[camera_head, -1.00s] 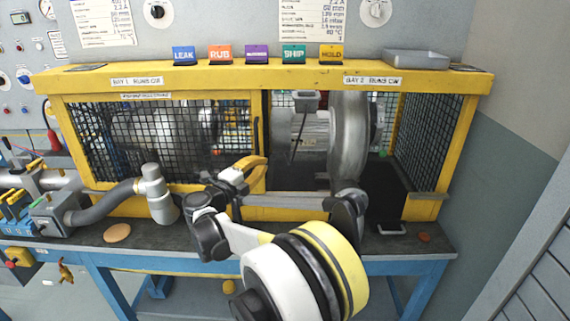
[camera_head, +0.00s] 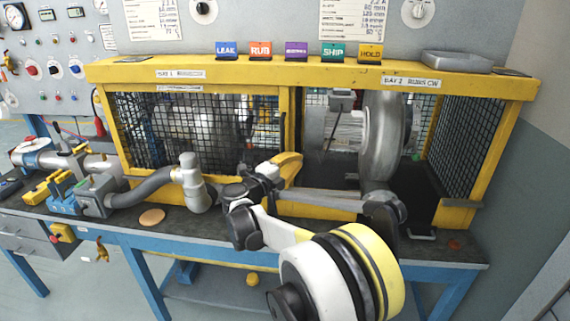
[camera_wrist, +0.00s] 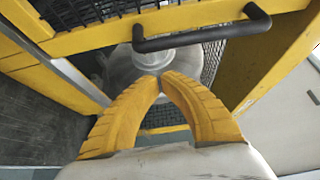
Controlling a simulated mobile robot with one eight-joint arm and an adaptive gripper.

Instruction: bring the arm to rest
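My gripper (camera_head: 290,160) is in front of the yellow cage, near the post between its two bays. In the wrist view my gripper (camera_wrist: 162,76) has its two curved yellow fingers together at the tips, with nothing visible between them. A black bar handle (camera_wrist: 200,35) on a yellow frame lies just beyond the tips, apart from them as far as I can tell. A grey rounded metal part (camera_wrist: 150,62) shows behind the fingers. My arm reaches across the bench front, hiding part of the right bay's lower edge.
The cage (camera_head: 200,70) has black mesh and a blower (camera_head: 383,135) in its open right bay. A grey hose fitting (camera_head: 192,180) stands left of my gripper. A tan disc (camera_head: 152,217) lies on the bench. Coloured cards and a grey tray (camera_head: 455,60) sit on top.

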